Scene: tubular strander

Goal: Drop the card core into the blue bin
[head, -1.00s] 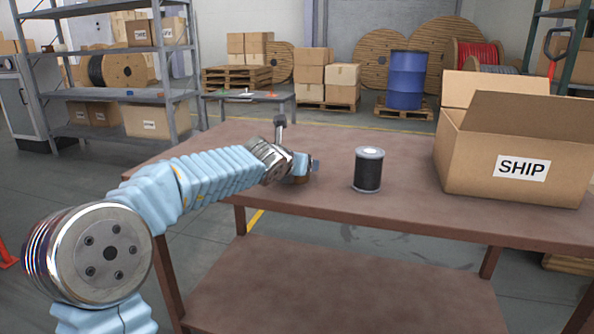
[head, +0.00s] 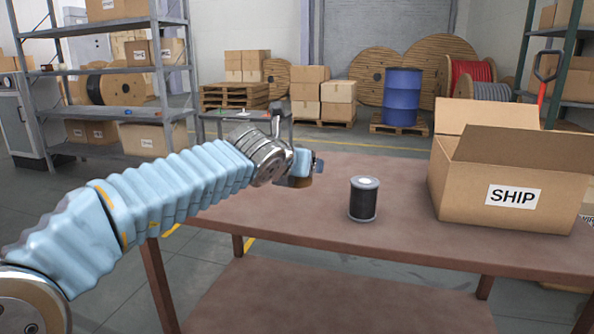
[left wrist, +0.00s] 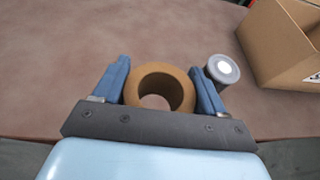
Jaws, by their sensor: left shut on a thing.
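My left gripper (left wrist: 160,88) is shut on the card core (left wrist: 176,76), a short brown cardboard tube. In the left wrist view the core stands between the two blue fingers, with its open end facing the camera. In the head view the left gripper (head: 312,166) is over the left part of the brown table, and only a little of the core (head: 299,182) shows below it. The blue bin is not clearly in view. A blue drum (head: 402,97) stands on a pallet at the back. My right gripper is not in view.
A dark spool with grey ends (head: 363,199) stands upright on the table (head: 400,232), right of the gripper. An open SHIP carton (head: 465,190) stands at the table's right. A grey shelf rack (head: 105,70) is at the back left.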

